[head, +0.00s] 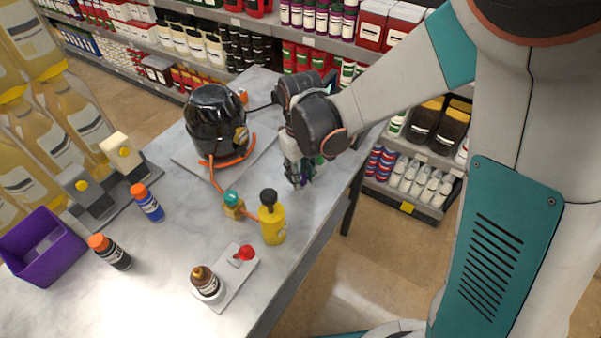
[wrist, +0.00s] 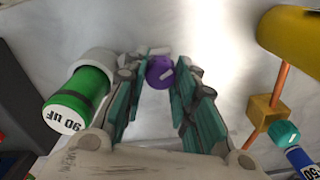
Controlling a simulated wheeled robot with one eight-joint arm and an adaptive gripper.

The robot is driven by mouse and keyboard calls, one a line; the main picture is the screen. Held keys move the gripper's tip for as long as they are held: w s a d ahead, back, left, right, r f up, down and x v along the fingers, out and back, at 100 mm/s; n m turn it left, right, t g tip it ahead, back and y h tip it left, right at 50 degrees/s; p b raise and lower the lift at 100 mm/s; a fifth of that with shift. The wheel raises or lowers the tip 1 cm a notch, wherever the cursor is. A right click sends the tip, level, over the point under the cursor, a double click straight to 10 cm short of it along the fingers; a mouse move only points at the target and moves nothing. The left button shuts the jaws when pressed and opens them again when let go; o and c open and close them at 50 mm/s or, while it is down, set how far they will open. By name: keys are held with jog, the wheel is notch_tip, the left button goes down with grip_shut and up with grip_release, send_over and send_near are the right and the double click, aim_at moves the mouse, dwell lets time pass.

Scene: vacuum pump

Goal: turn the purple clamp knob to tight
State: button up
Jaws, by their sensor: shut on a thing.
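The purple clamp knob (wrist: 160,73) shows in the wrist view, round with a pale mark on top. The fingertips of my gripper (wrist: 164,66) are closed in on either side of it, and the gripper is shut on the knob. A green cylinder marked "90 uF" (wrist: 78,103) lies just left of the gripper with a white ring-shaped clamp part (wrist: 100,62) around its far end. In the head view my gripper (head: 300,182) points down at the right side of the table, and the knob is hidden there.
A black pump (head: 212,122) with an orange hose stands left of my gripper. A teal-knobbed valve (head: 232,199) and a yellow bottle (head: 272,224) stand nearer the front. A white plate (head: 234,284) holds a red knob (head: 244,253). The table's right edge is close.

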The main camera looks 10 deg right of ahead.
jog(key=m, duration=0.6)
jog(key=shift+m, duration=0.3)
jog(key=m, duration=0.5)
jog(key=shift+d, duration=0.1)
dwell(0.3)
jog(key=o, duration=1.1)
jog(key=shift+c, duration=0.2)
notch_tip(320, 180, up, 8)
jog(key=shift+f, duration=0.25)
